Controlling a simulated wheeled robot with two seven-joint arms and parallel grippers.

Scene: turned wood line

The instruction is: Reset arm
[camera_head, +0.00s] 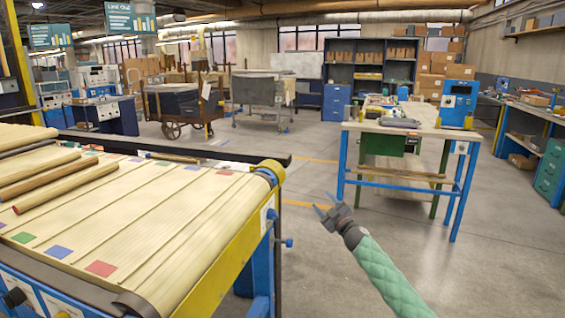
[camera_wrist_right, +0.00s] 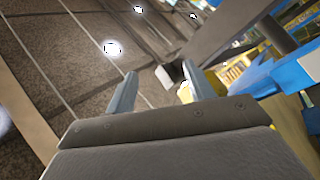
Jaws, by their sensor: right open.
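My right gripper (camera_head: 325,208) is open and empty in the head view. It hangs over the open floor to the right of the conveyor, with its green-sleeved arm coming in from the bottom right. In the right wrist view the two fingers of my right gripper (camera_wrist_right: 160,85) stand apart with nothing between them. My left gripper is in neither view.
A slatted conveyor (camera_head: 150,220) with coloured squares and wooden rods (camera_head: 66,186) fills the left. A blue-legged workbench (camera_head: 420,126) with tools stands ahead to the right. A wheeled cart (camera_head: 180,105) stands farther back. The concrete floor (camera_head: 490,270) at right is clear.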

